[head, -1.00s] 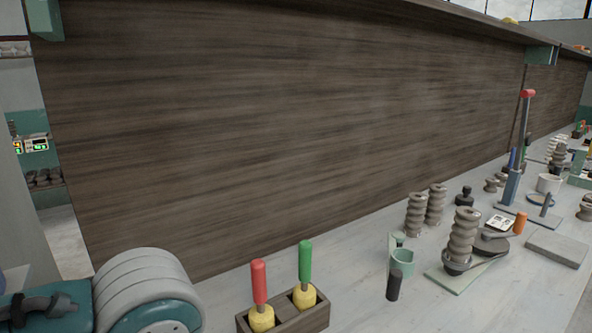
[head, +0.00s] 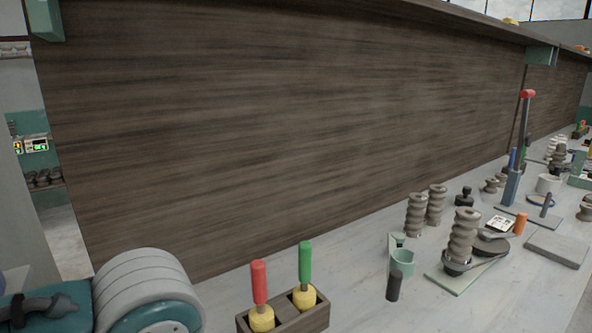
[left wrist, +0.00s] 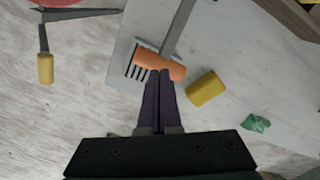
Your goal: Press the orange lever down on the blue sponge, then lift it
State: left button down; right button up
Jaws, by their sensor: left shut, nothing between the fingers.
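In the left wrist view the orange lever handle (left wrist: 177,70) is a short orange bar on the end of a grey arm that runs to the upper right. It lies over a slotted plate (left wrist: 134,72). My left gripper (left wrist: 159,73) is shut and empty, its dark fingertips overlapping the middle of the orange handle in the picture. I cannot tell whether they touch it. No blue sponge can be made out in either view. My right gripper is not in view.
A yellow cylinder (left wrist: 205,88) lies just right of the handle, and a green scrap (left wrist: 256,123) farther right. Another yellow-ended tool (left wrist: 45,69) is at left. The head view shows a wooden holder (head: 318,318) with red and green handles, and bench clutter at right.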

pick_arm(q)
jog(key=shift+f, duration=0.15)
jog(key=shift+f+b, duration=0.7)
jog(key=shift+f, duration=0.05)
jog(key=shift+f, duration=0.1)
dwell(0.7)
notch_tip(320, 180, up, 7)
jog(key=p, duration=0.7)
